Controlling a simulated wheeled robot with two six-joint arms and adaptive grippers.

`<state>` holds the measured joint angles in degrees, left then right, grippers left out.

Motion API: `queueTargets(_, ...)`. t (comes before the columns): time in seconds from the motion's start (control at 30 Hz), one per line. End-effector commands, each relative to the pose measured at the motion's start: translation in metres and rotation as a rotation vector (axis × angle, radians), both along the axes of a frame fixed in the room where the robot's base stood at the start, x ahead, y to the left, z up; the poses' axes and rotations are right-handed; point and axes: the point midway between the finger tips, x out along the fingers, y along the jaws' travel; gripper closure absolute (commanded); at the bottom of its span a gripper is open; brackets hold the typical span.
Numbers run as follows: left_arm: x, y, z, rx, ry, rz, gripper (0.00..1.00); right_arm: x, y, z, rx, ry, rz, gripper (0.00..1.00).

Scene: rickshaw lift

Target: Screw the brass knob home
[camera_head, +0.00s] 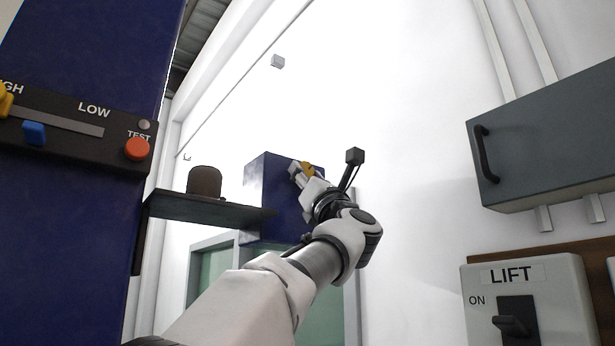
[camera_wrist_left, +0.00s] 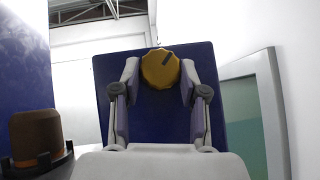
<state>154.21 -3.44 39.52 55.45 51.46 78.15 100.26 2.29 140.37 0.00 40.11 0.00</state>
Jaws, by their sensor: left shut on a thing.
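The brass knob (camera_wrist_left: 160,68) is a yellow-gold disc with a dark mark near its upper right edge. It sits against the face of a dark blue box (camera_wrist_left: 120,75). In the head view the knob (camera_head: 308,168) is partly covered by my gripper, in front of the blue box (camera_head: 276,190). My left gripper (camera_wrist_left: 160,76) is shut on the knob, with one finger at each side of it. The left gripper also shows in the head view (camera_head: 302,171). The knob's back and any thread are hidden. My right gripper is in neither view.
A dark shelf (camera_head: 205,208) with a brown cylinder (camera_head: 204,181) stands left of the box. A blue column carries a slider panel with a red TEST button (camera_head: 137,149). At right are a grey cabinet (camera_head: 550,140) and a LIFT switch box (camera_head: 525,300).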

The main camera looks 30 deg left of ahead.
Motion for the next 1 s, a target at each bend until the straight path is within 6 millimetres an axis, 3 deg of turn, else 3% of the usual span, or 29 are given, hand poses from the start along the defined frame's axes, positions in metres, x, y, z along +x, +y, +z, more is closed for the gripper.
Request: queueTargets(1.0,-0.0062,0.0019,0.0033,0.218,0.527,-0.002,0.92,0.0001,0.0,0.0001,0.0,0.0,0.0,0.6)
